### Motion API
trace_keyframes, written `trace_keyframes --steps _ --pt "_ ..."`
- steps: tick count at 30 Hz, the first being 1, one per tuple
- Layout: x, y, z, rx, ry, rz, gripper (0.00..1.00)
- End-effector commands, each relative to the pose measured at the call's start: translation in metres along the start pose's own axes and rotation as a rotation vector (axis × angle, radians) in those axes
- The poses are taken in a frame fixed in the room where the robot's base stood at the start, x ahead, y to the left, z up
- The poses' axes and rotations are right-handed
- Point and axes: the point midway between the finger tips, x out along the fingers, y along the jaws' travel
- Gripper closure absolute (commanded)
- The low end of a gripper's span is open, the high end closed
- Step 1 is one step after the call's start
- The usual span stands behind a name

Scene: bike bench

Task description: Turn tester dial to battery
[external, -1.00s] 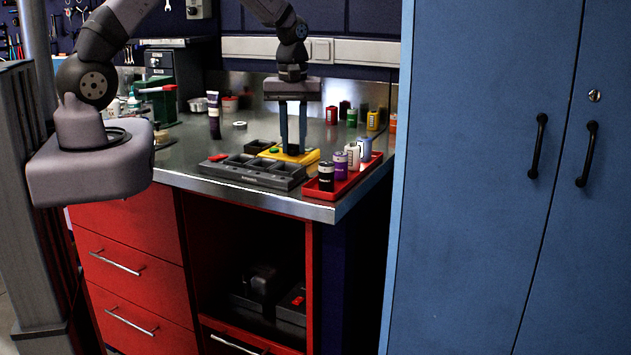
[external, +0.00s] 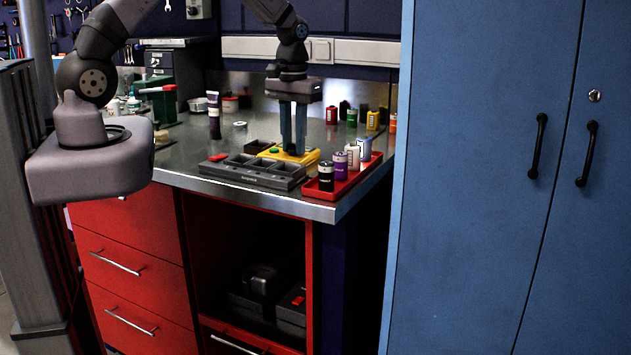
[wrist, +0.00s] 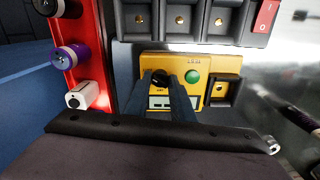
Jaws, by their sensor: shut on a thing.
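The yellow tester (external: 310,157) lies on the steel bench behind the grey tray. In the wrist view the tester (wrist: 213,62) shows a black dial (wrist: 161,77), a green button (wrist: 192,76) and a small display (wrist: 160,102). My gripper (external: 294,151) points straight down over the tester. In the wrist view my gripper (wrist: 161,80) has one finger on each side of the dial and is shut on it. The fingers partly hide the dial and the display, and the dial's markings are too small to read.
A grey compartment tray (external: 245,178) lies in front of the tester. A red tray (external: 345,185) with several batteries stands close on the right. A tall blue cabinet (external: 480,180) bounds the right side.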

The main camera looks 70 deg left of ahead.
Motion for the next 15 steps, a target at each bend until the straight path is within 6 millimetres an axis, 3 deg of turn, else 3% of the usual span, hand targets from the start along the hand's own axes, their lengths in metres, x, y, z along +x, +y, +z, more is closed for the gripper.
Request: trace_keyframes --steps 9,10,11,12,15 --pt "-0.0009 0.0004 -0.0006 0.001 0.002 0.001 1.00" --pt "-0.0009 0.0004 -0.0006 0.001 0.002 0.001 0.71" --pt "-0.0009 0.0004 -0.0006 0.001 0.002 0.001 0.64" --pt "-0.0009 0.0004 -0.0006 0.001 0.002 0.001 0.60" --pt "-0.0006 0.0003 -0.0004 0.001 0.002 0.000 0.60"
